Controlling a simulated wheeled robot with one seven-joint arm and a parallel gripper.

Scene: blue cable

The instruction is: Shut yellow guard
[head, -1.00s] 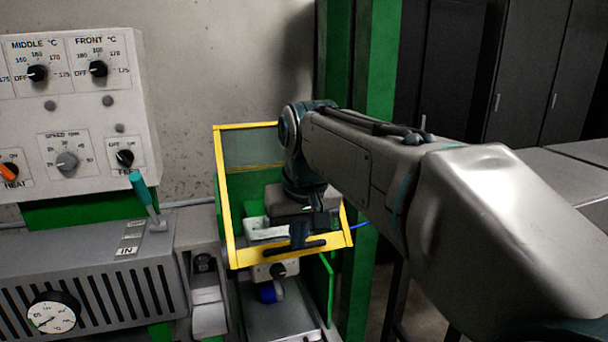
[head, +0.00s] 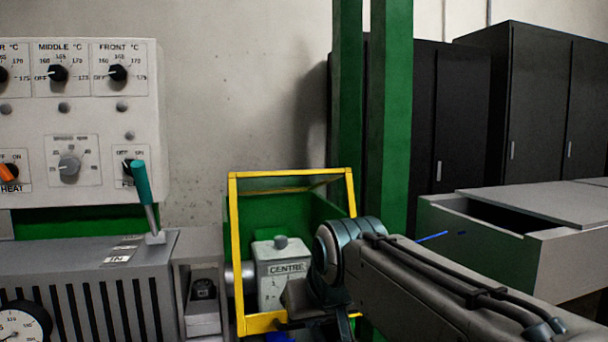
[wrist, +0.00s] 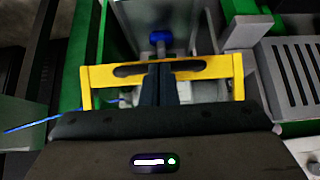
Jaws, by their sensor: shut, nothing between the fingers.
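The yellow guard (head: 237,255) is a rectangular frame with a see-through panel, in front of the green housing in the head view. Its lower bar is partly hidden by my arm. In the wrist view that bar (wrist: 212,68) runs across the picture, with dark slots in it. My gripper (wrist: 160,66) is shut and empty, its fingers overlapping the middle of the bar; I cannot tell whether they touch it. In the head view my gripper is mostly hidden behind my wrist. I cannot tell how far the guard stands from its closed position.
A white CENTRE block (head: 285,270) sits behind the guard. A teal-handled lever (head: 146,195) stands on the grey machine at left. A green post (head: 390,130) rises at right. A blue cable (wrist: 38,124) sticks out beside the guard. A grey open-topped bin (head: 570,250) is at right.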

